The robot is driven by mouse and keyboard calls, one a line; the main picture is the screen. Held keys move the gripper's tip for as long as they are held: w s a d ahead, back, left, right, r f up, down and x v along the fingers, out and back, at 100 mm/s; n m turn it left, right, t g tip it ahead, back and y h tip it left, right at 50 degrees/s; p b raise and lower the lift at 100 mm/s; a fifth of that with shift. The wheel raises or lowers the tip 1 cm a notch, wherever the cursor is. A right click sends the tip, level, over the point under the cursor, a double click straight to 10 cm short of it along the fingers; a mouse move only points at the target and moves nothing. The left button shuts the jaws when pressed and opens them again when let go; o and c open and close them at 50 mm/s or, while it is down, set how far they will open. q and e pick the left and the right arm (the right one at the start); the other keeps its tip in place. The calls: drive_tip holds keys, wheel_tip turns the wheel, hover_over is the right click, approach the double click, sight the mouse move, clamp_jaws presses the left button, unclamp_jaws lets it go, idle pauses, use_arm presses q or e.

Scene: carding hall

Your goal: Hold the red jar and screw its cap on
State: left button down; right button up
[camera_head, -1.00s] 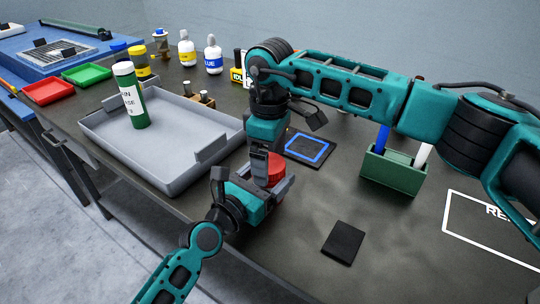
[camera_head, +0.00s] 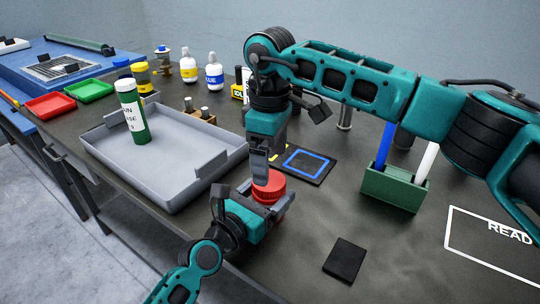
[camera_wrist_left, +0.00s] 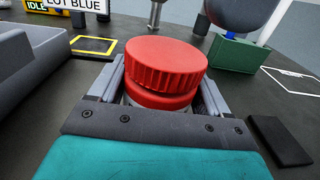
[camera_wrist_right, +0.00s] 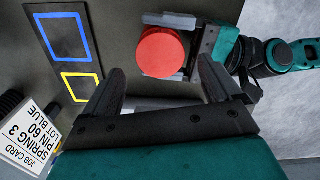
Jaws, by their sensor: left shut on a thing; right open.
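The red jar (camera_wrist_left: 160,98) stands upright near the table's front edge, and my left gripper (camera_head: 264,207) is shut around its body. The ribbed red cap (camera_wrist_left: 165,62) sits on top of the jar and also shows in the head view (camera_head: 268,183). In the left wrist view it looks slightly tilted; I cannot tell how far it is threaded. My right gripper (camera_wrist_right: 160,88) is open and empty. It hangs pointing down by the jar, and its wrist view shows the round cap beyond the fingertips. The jar's lower part is hidden by my left fingers.
A grey tray (camera_head: 167,188) with a green bottle (camera_head: 132,112) is at the left. A green pen holder (camera_head: 393,186) stands at the right. A blue-outlined pad (camera_head: 306,163) lies behind the jar and a black pad (camera_head: 345,259) in front right.

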drive_tip(key=n, duration=0.4)
drive_tip(key=shift+r+n, duration=0.15)
drive_tip(key=shift+n, duration=0.15)
drive_tip(key=n, duration=0.5)
drive_tip(key=shift+r, duration=0.2)
drive_tip(key=n, duration=0.6)
drive_tip(key=shift+r, duration=0.2)
drive_tip(key=n, duration=0.5)
drive_tip(key=shift+r, duration=0.25)
drive_tip(key=n, duration=0.6)
drive_tip(key=shift+r, duration=0.2)
drive_tip(key=n, duration=0.5)
drive_tip(key=shift+a+r+n, duration=0.1)
drive_tip(key=shift+r+n, duration=0.1)
drive_tip(key=shift+n, duration=0.1)
drive_tip(key=n, duration=0.5)
drive_tip(key=shift+r, duration=0.2)
drive_tip(key=n, duration=0.5)
drive_tip(key=shift+r, duration=0.15)
